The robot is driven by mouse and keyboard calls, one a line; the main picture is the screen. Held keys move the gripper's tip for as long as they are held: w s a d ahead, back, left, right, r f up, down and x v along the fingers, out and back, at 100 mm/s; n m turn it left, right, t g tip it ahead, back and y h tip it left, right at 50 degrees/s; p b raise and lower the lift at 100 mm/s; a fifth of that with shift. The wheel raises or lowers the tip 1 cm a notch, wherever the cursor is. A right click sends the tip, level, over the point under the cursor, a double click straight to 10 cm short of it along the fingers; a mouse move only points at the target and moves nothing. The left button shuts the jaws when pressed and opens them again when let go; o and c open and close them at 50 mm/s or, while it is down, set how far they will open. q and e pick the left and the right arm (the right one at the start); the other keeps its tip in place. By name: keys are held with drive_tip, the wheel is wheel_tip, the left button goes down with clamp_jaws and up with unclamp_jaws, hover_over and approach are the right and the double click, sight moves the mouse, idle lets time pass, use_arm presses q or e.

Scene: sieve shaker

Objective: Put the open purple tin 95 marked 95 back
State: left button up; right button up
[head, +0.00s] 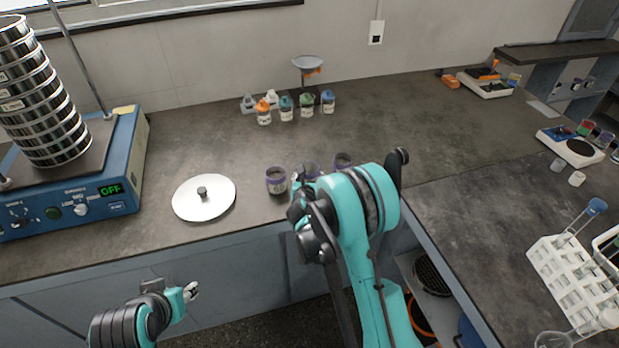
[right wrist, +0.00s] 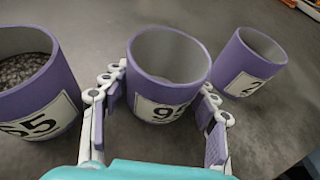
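Three open purple tins stand in a row on the bench. The middle tin (right wrist: 165,85) shows a label starting with 9, the rest partly cut off, and looks empty; its top shows in the head view (head: 311,168). My right gripper (right wrist: 162,122) is open, with a finger on each side of this tin and small gaps visible. The left tin (right wrist: 45,95), whose label ends in 5, holds dark grains; it also shows in the head view (head: 276,181).
A round white lid (head: 204,197) lies left of the tins. The blue sieve shaker (head: 125,165) with its sieve stack (head: 42,95) stands at the left, display OFF. Several capped jars (head: 285,108) stand behind. A white tube rack (head: 570,280) is at the right.

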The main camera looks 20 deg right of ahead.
drive_tip(key=shift+o, duration=0.3)
drive_tip(key=shift+r, duration=0.1)
drive_tip(key=shift+r+p, duration=0.15)
drive_tip(key=shift+p, duration=0.15)
drive_tip(key=p+v, duration=0.2)
drive_tip(key=v, duration=0.9)
drive_tip(key=shift+s+a+r+p, duration=0.1)
drive_tip(key=shift+s+r+p, duration=0.05)
drive_tip(key=shift+s+p, duration=0.15)
drive_tip(key=s+a+r+n+t+y, duration=0.1)
drive_tip(key=a+r+n+t+y, duration=0.25)
drive_tip(key=r+n, duration=0.7)
drive_tip(key=s+a+r+n+t+y, duration=0.2)
drive_tip(key=a+r+n+y, duration=0.15)
drive_tip(key=r+n, duration=0.7)
drive_tip(key=s+a+n+g+y, duration=0.2)
drive_tip(key=s+n+g+y, duration=0.1)
drive_tip(key=s+n, duration=0.4)
drive_tip(key=s+d+f+n+g+h, duration=0.2)
drive_tip(key=s+d+f+n+g, duration=0.2)
drive_tip(key=s, duration=0.4)
drive_tip(key=s+d+f+n+g+h, duration=0.3)
drive_tip(key=s+d+f+n+g, duration=0.1)
drive_tip(key=s+n, duration=0.4)
wheel_tip(320, 180, down, 3)
drive_tip(key=shift+s+d+r, duration=0.25)
drive_tip(key=shift+s+d, duration=0.2)
drive_tip(key=shift+d, duration=0.45)
